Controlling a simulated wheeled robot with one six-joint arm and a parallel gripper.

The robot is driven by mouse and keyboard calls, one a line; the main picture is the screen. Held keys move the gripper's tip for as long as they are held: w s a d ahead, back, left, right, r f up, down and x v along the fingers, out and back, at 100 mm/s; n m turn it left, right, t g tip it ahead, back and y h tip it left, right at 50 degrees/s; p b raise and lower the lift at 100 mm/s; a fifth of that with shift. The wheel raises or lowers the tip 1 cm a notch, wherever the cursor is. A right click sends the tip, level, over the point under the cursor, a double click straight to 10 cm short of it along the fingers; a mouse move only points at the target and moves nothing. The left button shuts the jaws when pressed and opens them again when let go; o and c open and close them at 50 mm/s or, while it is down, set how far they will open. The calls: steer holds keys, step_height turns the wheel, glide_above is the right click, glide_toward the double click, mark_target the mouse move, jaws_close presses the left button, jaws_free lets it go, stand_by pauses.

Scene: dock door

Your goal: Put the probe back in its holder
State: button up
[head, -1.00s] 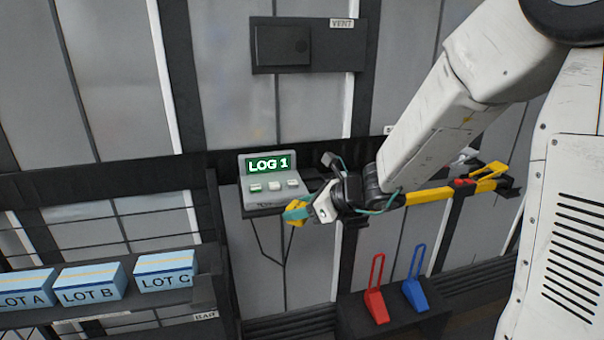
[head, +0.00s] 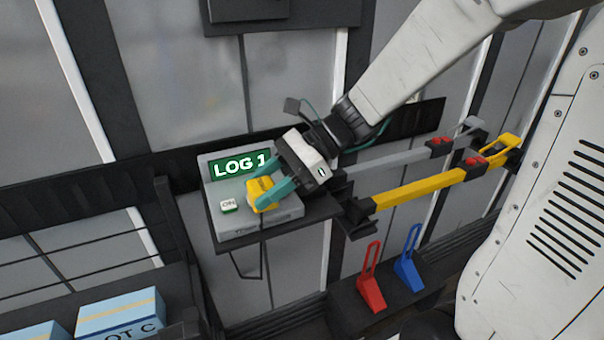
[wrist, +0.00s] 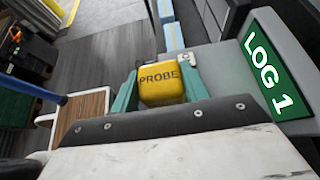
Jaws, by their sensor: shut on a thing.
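The probe (head: 262,194) is a yellow block. In the wrist view the probe (wrist: 162,84) shows the label PROBE between two teal fingers. My gripper (head: 270,192) is shut on it, and it also shows in the wrist view (wrist: 160,90). The gripper holds the probe over or against the front of the grey logger (head: 275,222), whose green screen reads LOG 1. I cannot tell whether the probe touches the logger. An ON button (head: 229,206) shows left of the probe. I cannot make out the probe's holder for certain; the probe and fingers cover part of the logger.
A dark shelf (head: 318,212) carries the logger. Yellow (head: 425,190) and grey (head: 405,148) bars lie to the right. Red (head: 370,285) and blue (head: 409,262) wedges with handles stand below. The LOT C box (head: 120,312) is at lower left.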

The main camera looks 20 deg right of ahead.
steer(key=w+d, duration=0.2)
steer(key=d, duration=0.1)
steer(key=w+d, duration=0.2)
steer(key=d, duration=0.2)
steer(key=w+d+f, duration=0.1)
steer(key=w+d, duration=0.1)
steer(key=d, duration=0.2)
steer(key=shift+w+f, duration=0.1)
steer(key=shift+w, duration=0.15)
steer(key=shift+f, duration=1.75)
steer(key=shift+f, duration=0.1)
steer(key=o, duration=1.2)
steer(key=shift+c, duration=0.2)
